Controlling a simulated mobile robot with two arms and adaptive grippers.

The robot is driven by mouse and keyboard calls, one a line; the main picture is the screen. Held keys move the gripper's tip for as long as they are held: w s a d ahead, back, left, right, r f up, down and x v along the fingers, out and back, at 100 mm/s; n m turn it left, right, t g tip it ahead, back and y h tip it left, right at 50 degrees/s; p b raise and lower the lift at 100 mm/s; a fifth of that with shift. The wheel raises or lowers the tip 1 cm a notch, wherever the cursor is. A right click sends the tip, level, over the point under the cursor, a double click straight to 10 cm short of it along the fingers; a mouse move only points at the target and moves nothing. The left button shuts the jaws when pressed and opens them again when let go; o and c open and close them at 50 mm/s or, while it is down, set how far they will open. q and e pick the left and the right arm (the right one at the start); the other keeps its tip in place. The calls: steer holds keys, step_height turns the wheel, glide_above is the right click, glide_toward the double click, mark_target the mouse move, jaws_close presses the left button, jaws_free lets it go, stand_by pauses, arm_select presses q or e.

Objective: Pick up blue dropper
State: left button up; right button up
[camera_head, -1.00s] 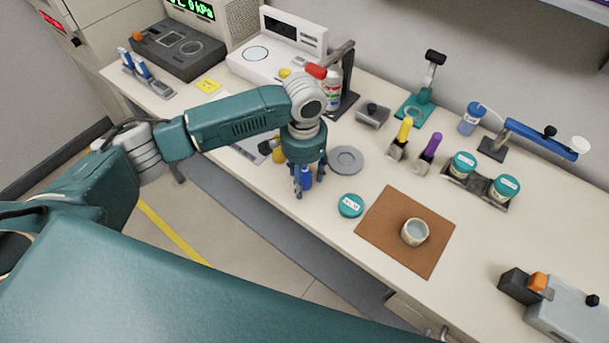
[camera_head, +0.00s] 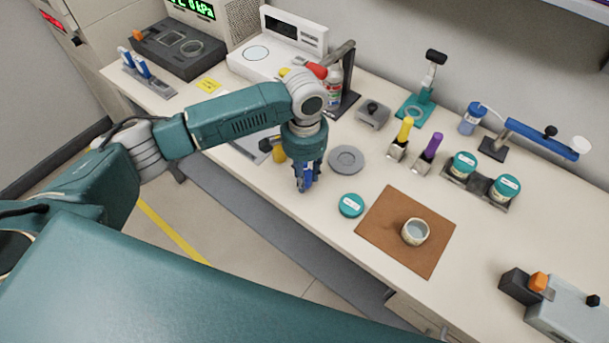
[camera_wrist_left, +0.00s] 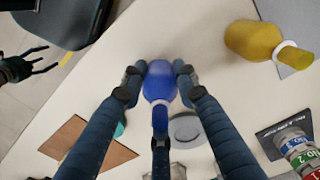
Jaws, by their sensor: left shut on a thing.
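The blue dropper (camera_wrist_left: 160,84) is between the fingers of my left gripper (camera_wrist_left: 158,82) in the left wrist view, with a finger against either side of its rounded bulb. In the head view my left gripper (camera_head: 304,186) points down near the front edge of the bench, and the blue dropper (camera_head: 308,178) shows between its fingers. The fingers hide part of the dropper. I cannot tell whether its lower end touches the bench. My right gripper (camera_wrist_left: 20,70) shows at the left edge of the left wrist view, with its fingers apart, away from the dropper.
A yellow dropper (camera_wrist_left: 255,40) lies beside my left gripper. A brown mat (camera_head: 378,242) holds a small cup (camera_head: 415,231). Yellow (camera_head: 405,128) and purple (camera_head: 431,146) droppers stand in holders.

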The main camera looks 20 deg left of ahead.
arm_select(q)
step_height(320, 180, up, 15)
steer(key=shift+f+b, duration=0.1)
steer(key=shift+b, duration=0.5)
steer(key=shift+r, duration=2.15)
steer(key=shift+r, duration=0.1)
